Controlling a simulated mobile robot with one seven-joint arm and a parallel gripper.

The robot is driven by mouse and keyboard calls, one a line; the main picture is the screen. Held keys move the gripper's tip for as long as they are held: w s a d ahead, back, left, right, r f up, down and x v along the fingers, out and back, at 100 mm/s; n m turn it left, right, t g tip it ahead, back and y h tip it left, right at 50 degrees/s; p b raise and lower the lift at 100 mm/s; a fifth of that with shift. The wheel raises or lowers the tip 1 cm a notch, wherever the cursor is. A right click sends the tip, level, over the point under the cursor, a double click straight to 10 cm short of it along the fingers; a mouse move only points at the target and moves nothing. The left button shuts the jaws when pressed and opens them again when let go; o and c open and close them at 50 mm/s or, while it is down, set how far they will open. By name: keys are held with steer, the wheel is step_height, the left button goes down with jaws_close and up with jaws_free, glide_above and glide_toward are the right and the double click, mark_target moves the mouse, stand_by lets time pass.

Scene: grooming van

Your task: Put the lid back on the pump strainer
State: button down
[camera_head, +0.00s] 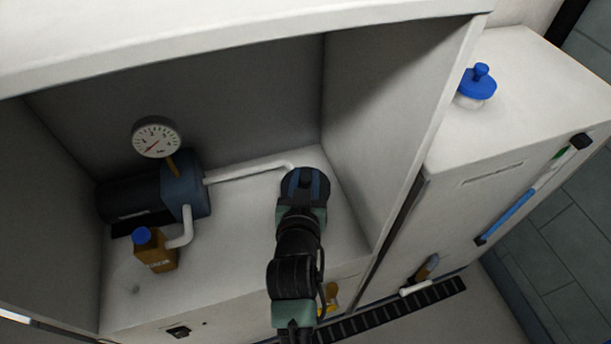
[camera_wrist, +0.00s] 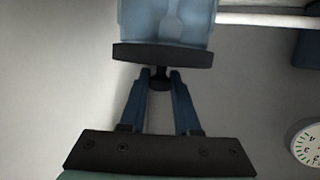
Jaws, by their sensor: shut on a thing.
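My gripper (camera_wrist: 160,76) is shut on the knob of a dark, round lid (camera_wrist: 162,55), with one blue finger on each side. Beyond the lid in the wrist view is the translucent pale-blue strainer body (camera_wrist: 165,22). The lid lines up with the strainer's end and looks very close to it or touching; I cannot tell whether it is seated. In the head view my gripper (camera_head: 305,188) points down over the dark lid (camera_head: 305,173), which hides the strainer body. A white pipe (camera_head: 245,171) runs from the pump (camera_head: 184,187) towards it.
The pressure gauge (camera_head: 156,137) stands above the pump. A brown bottle with a blue cap (camera_head: 156,252) stands in front of the pump. The cabinet side wall (camera_head: 385,120) is close on the right. A blue-lidded jar (camera_head: 477,88) stands on the white cabinet outside.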

steer(key=shift+f+b, duration=0.6)
steer(key=shift+f, duration=0.1)
stand_by(1.0)
steer(key=c, duration=0.5)
jaws_free()
steer(key=shift+c, duration=0.2)
steer(key=shift+s, duration=0.1)
steer(key=v, duration=1.2)
steer(key=shift+s+r, duration=0.15)
steer(key=shift+s, duration=0.15)
steer(key=shift+s, duration=0.1)
